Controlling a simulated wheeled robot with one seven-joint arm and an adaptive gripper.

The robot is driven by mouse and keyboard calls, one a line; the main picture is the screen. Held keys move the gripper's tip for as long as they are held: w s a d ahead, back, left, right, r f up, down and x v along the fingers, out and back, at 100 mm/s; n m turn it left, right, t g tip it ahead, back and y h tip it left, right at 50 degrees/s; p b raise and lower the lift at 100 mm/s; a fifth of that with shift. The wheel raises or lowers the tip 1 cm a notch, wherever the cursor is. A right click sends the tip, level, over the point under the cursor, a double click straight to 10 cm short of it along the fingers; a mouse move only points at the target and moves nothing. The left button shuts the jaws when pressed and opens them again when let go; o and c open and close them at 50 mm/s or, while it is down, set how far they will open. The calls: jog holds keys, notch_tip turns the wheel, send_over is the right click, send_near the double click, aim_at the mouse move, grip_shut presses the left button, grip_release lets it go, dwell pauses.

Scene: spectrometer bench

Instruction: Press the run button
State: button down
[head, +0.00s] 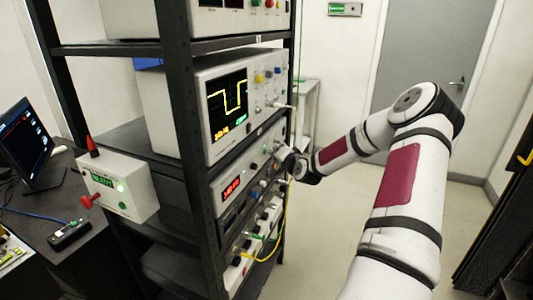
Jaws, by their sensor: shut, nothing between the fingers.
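My arm reaches in from the right to the instrument rack, and my gripper (281,153) is at the front of the rack, small and dark in the picture. It is shut and holds nothing. Its fingertips are close to the panel of the instrument with the red digits (231,187), below the oscilloscope. I cannot tell whether they touch the panel. No run button can be made out by a label; small knobs and buttons on that panel are partly hidden by my gripper.
An oscilloscope (228,106) with a yellow trace stands on the shelf above. Yellow and green cables (272,247) hang at the lower units. A white box (120,187) with a green display and a dark monitor (24,143) are at the left. The floor (325,235) between rack and arm is clear.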

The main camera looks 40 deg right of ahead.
jog(key=shift+w+a, duration=0.15)
jog(key=shift+w, duration=0.15)
dwell(0.4)
jog(key=shift+s+d+p, duration=0.2)
jog(key=shift+s+p, duration=0.25)
jog(key=s+p, duration=0.1)
jog(key=s+d+p, duration=0.1)
jog(key=s, duration=0.1)
jog(key=s+d+p, duration=0.1)
jog(key=s, duration=0.1)
jog(key=shift+s+d+p, duration=0.15)
jog(key=shift+s+p, duration=0.1)
jog(key=shift+p, duration=0.1)
dwell(0.7)
